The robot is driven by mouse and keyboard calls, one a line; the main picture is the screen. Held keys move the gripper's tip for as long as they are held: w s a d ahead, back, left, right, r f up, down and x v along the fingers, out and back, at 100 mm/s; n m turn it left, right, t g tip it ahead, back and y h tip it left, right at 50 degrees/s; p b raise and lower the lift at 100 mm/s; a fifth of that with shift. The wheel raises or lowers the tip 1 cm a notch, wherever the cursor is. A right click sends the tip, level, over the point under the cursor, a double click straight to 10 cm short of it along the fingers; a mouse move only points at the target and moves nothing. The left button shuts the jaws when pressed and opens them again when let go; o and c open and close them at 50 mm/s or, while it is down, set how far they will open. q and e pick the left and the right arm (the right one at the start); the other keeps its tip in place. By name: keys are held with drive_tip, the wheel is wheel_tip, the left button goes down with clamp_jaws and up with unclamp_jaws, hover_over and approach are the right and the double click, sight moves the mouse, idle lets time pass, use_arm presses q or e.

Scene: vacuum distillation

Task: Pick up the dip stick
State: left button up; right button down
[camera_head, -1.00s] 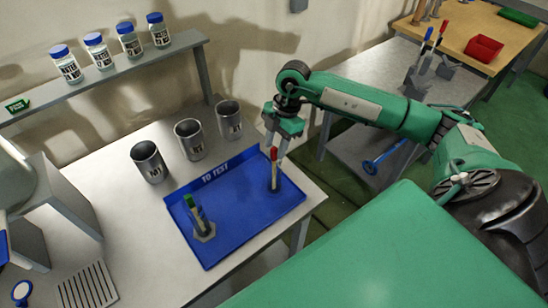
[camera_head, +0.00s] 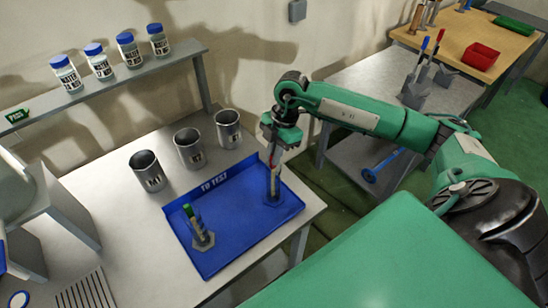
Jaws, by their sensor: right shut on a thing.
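A slim stick with a red top and pale lower part (camera_head: 273,184) stands upright in a dark blue base at the right end of the blue "TO TEST" tray (camera_head: 235,245). It looks like the dip stick. My right gripper (camera_head: 272,164) points down from above, shut on its upper part, and its fingers hide some of the red top. A second, green-topped stick (camera_head: 188,210) stands in a grey holder (camera_head: 203,242) at the left of the tray. My left gripper is not in view.
Three metal cups (camera_head: 188,148) stand behind the tray. A shelf (camera_head: 120,83) with several blue-capped bottles (camera_head: 128,48) runs along the wall. A grey table (camera_head: 375,80) at the right holds red and blue sticks in stands.

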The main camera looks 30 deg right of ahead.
wheel_tip(320, 180, up, 20)
drive_tip(key=b, duration=0.4)
drive_tip(key=shift+f+b, duration=0.25)
drive_tip(key=shift+b, duration=0.1)
drive_tip(key=shift+r, duration=0.1)
wheel_tip(320, 180, up, 18)
drive_tip(key=p, duration=1.5)
drive_tip(key=shift+f, duration=0.25)
